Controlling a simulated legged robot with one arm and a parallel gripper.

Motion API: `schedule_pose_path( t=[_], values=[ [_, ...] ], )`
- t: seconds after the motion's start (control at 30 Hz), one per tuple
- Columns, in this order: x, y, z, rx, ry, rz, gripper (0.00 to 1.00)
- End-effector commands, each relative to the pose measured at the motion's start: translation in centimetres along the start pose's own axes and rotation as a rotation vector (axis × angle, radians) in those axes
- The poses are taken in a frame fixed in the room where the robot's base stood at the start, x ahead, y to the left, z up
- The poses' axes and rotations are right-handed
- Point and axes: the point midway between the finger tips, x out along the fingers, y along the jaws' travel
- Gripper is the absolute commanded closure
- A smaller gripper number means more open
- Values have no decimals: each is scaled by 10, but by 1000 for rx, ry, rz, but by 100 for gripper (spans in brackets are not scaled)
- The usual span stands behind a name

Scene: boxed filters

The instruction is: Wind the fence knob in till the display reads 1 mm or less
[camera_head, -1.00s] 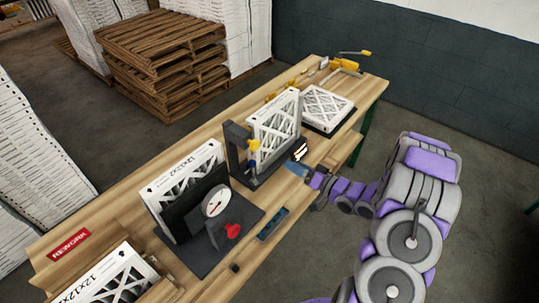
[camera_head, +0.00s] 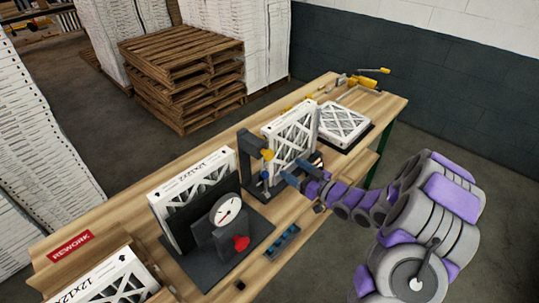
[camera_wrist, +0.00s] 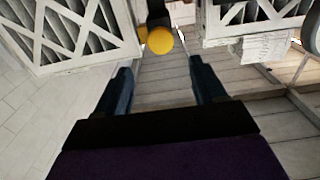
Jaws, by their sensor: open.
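A yellow knob (camera_head: 267,155) sits on the dark upright frame (camera_head: 250,160) that holds a white filter (camera_head: 289,138) on the bench. In the wrist view the yellow knob (camera_wrist: 160,40) is just beyond my fingertips, roughly centred between them, with a dark mount behind it. My gripper (camera_head: 279,170) is open and empty, its blue fingers pointing at the frame; in the wrist view my gripper (camera_wrist: 158,68) spreads two fingers apart. The small display (camera_head: 317,159) beside the filter is mostly behind my gripper, and its reading cannot be made out.
A dial gauge (camera_head: 227,211) with a red knob (camera_head: 241,243) stands on a dark base to the left, against another boxed filter (camera_head: 190,190). A flat filter (camera_head: 343,123) lies at the bench's far end. A small blue tray (camera_head: 283,241) lies near the front edge.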

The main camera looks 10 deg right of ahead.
Motion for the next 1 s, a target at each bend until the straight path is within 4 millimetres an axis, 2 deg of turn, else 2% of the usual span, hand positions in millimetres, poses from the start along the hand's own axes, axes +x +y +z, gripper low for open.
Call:
schedule_pose_path(
  t=[0.6, 0.8, 1.0],
  values=[
    [89, -2, 1, 1, -1, -3, 30],
    [107, 0, 1, 2, -1, 0, 30],
    [113, 0, 1, 2, -1, 0, 30]
  ],
)
